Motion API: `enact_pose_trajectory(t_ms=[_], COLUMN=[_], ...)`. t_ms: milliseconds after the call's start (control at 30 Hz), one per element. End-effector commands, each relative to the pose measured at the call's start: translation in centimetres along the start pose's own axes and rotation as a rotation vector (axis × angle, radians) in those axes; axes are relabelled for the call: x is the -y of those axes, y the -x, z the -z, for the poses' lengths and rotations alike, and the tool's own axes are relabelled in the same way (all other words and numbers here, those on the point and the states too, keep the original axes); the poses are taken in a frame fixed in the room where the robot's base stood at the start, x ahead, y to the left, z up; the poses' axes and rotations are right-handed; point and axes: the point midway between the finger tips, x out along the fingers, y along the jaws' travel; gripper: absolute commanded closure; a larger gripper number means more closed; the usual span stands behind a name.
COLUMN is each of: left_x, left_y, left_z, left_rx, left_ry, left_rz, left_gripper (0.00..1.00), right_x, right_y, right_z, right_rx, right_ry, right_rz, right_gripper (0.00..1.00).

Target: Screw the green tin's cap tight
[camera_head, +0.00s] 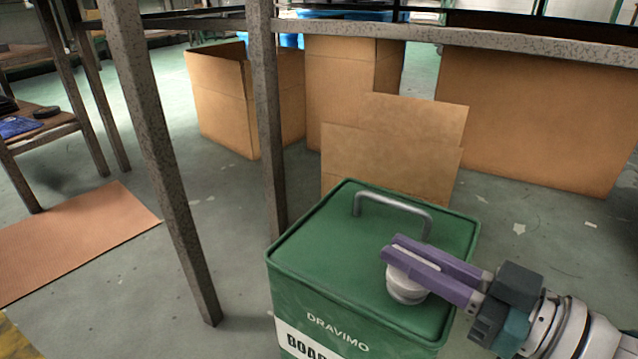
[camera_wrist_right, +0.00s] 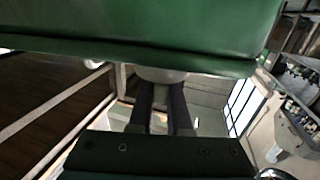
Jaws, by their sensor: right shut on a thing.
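The green tin (camera_head: 325,240) stands upright on the floor, with a grey metal handle (camera_head: 392,204) on its top and white lettering on its front. Its pale cap (camera_head: 406,292) sits at the right front of the top. My right gripper (camera_head: 398,254) comes in from the right and is shut on the cap, with a purple finger on either side. In the right wrist view the green tin (camera_wrist_right: 150,25) fills the top, and the cap (camera_wrist_right: 162,75) shows between the dark fingers (camera_wrist_right: 160,95). Part of the cap is hidden by the fingers. My left gripper is not in view.
Cardboard boxes (camera_head: 355,75) stand behind the tin, and a large one (camera_head: 540,115) is at the right. Speckled metal legs (camera_head: 160,165) of a table frame stand close to the tin's left. An orange mat (camera_head: 75,240) lies on the floor at the left.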

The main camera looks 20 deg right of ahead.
Motion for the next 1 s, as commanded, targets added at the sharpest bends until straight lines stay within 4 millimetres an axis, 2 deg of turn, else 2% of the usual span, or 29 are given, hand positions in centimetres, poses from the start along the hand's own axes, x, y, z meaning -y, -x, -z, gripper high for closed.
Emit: enact_pose_trajectory(t_ms=[33,300,633,1000], left_x=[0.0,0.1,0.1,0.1], left_y=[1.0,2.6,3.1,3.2], left_z=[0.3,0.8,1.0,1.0], left_rx=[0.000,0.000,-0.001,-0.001], left_ry=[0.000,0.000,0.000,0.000], left_rz=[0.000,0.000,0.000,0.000], left_gripper=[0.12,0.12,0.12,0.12], right_x=[0.1,0.1,-0.1,-0.2], right_y=[0.0,0.0,0.0,0.1], right_z=[0.5,0.2,0.0,-0.1], right_rx=[0.001,0.002,0.001,0.002], right_ry=[-0.009,-0.009,-0.006,-0.001], right_rz=[-0.044,-0.278,-0.496,-0.593], right_gripper=[1.00,1.00,1.00,1.00])
